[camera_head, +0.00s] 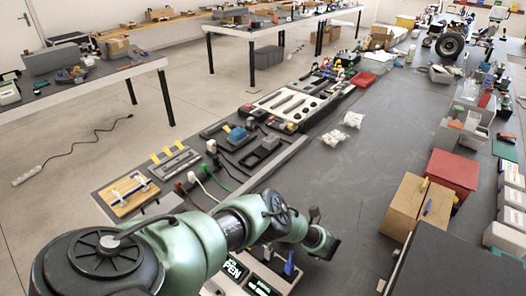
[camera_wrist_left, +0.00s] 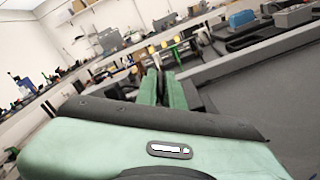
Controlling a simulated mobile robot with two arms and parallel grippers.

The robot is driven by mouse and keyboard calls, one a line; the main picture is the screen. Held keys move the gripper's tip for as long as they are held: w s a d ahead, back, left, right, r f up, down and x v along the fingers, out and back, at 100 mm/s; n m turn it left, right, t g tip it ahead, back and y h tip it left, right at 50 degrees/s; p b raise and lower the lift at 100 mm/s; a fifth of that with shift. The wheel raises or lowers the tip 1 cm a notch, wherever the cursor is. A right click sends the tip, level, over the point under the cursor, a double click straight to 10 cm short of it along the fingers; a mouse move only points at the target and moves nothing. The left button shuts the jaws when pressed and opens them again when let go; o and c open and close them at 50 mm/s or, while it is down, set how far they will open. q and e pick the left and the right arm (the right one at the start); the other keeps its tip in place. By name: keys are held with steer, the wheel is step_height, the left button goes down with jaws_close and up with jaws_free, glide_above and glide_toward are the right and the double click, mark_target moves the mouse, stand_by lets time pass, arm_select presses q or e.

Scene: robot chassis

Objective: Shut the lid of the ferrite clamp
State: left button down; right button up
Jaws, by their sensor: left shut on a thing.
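My left arm comes in from the bottom left in the head view. Its dark end, my left gripper (camera_head: 326,243), is over the front of the grey bench. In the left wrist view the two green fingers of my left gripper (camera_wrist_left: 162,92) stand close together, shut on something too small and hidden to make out. I cannot pick out the ferrite clamp or its lid with certainty in either view. My right gripper is in neither view.
A wooden board (camera_head: 128,194) lies at the left. A cardboard box (camera_head: 419,208) and a red box (camera_head: 453,176) stand at the right. The bench middle (camera_head: 345,190) is mostly clear.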

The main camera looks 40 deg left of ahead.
arm_select(q)
steer(key=c, duration=1.8)
jaws_free()
steer(key=shift+a, duration=0.15)
steer(key=d, duration=0.2)
steer(key=d+b, duration=0.1)
steer(key=d, duration=0.4)
steer(key=shift+w+d+b, duration=0.4)
